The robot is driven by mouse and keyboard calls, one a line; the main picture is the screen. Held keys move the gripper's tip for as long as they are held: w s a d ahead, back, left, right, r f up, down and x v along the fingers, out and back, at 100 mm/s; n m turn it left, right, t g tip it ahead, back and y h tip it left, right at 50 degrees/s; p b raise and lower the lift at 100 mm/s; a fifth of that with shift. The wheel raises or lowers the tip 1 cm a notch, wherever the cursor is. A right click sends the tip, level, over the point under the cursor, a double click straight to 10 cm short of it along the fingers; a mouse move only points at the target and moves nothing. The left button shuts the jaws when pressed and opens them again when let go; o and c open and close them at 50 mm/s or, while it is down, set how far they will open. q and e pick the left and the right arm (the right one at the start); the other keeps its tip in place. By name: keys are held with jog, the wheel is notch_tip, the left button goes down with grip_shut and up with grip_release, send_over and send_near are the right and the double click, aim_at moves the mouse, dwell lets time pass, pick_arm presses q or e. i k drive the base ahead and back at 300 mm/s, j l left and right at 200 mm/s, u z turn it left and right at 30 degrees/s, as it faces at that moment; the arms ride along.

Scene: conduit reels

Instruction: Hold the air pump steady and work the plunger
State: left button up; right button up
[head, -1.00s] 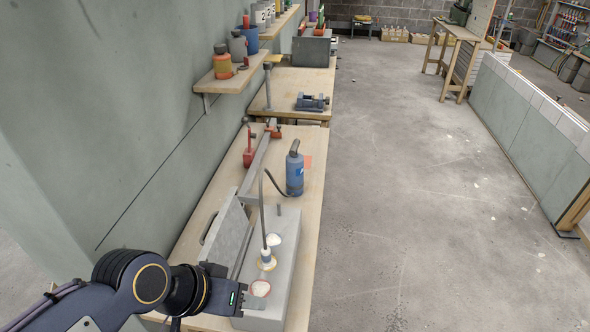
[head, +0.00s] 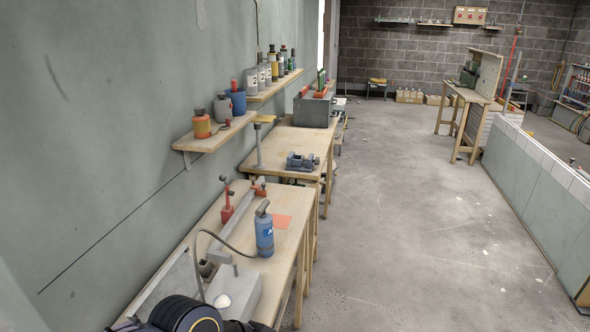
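A blue cylinder with a dark grey top handle (head: 264,230), which looks like the air pump, stands upright on the near workbench (head: 290,238). A dark hose (head: 214,236) arcs from near its base to the left and down beside a grey block (head: 236,288). Part of my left arm shows at the bottom edge, in front of the block. My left gripper is outside the frame, below the bottom edge. My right gripper is not in view.
An orange-red patch (head: 282,222) lies beside the pump. A red tool (head: 227,205) stands near the wall. A shelf (head: 212,138) with bottles juts out above the bench. A vise (head: 301,161) sits on the farther bench.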

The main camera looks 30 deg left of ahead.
aim_at(261, 210)
jog(key=i+l, duration=0.75)
jog(key=i, duration=0.2)
jog(key=i+j+u, duration=0.1)
jog(key=i+u, duration=0.15)
jog(key=u, duration=0.2)
jog(key=i+u, duration=0.55)
jog(key=u, duration=0.3)
jog(key=i+l+u, duration=0.2)
jog(key=u, duration=0.25)
jog(key=i, duration=0.05)
